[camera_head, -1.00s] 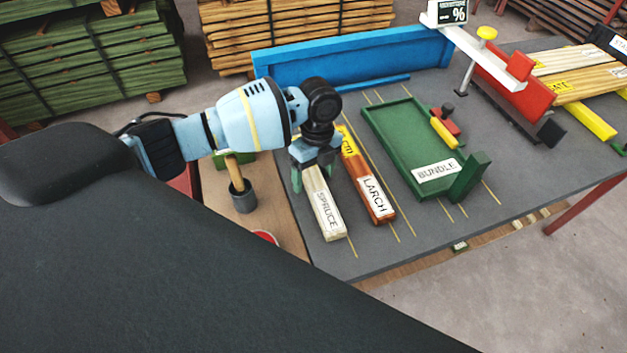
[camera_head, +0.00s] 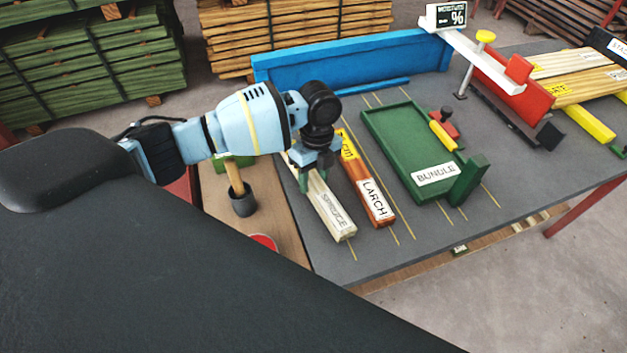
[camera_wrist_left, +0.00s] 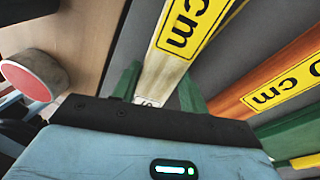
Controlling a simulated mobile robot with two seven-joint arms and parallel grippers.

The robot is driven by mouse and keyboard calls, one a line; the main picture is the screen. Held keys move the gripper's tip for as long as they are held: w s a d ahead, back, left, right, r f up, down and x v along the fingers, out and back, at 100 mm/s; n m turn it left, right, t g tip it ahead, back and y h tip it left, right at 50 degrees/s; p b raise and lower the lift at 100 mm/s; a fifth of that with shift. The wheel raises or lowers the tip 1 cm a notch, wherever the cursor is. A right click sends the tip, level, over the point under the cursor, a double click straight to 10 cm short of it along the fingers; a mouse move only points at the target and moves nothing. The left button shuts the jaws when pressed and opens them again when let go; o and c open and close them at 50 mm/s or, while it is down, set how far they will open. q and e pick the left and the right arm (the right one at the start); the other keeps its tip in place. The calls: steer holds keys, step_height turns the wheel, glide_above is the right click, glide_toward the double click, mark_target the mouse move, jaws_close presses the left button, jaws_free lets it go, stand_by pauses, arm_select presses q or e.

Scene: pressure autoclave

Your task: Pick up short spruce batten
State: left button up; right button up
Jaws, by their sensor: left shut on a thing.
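The short spruce batten (camera_head: 333,217) is pale wood with a white SPRUCE label, lying on the grey table in the head view. My left gripper (camera_head: 318,182) is over its middle and shut on it. In the left wrist view, the batten (camera_wrist_left: 165,70) with a yellow cm label runs between the green fingers (camera_wrist_left: 158,92). Whether the batten is clear of the table I cannot tell. My right gripper is not in view.
An orange larch batten (camera_head: 367,190) lies close to the right of the spruce. Beyond it is a green BUNDLE tray (camera_head: 391,131). A blue fence (camera_head: 352,60) stands at the back. A mallet in a dark cup (camera_head: 243,204) stands left. The front right table is clear.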

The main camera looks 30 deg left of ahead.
mark_target(313, 182)
arm_select(q)
steer(key=shift+r, duration=0.1)
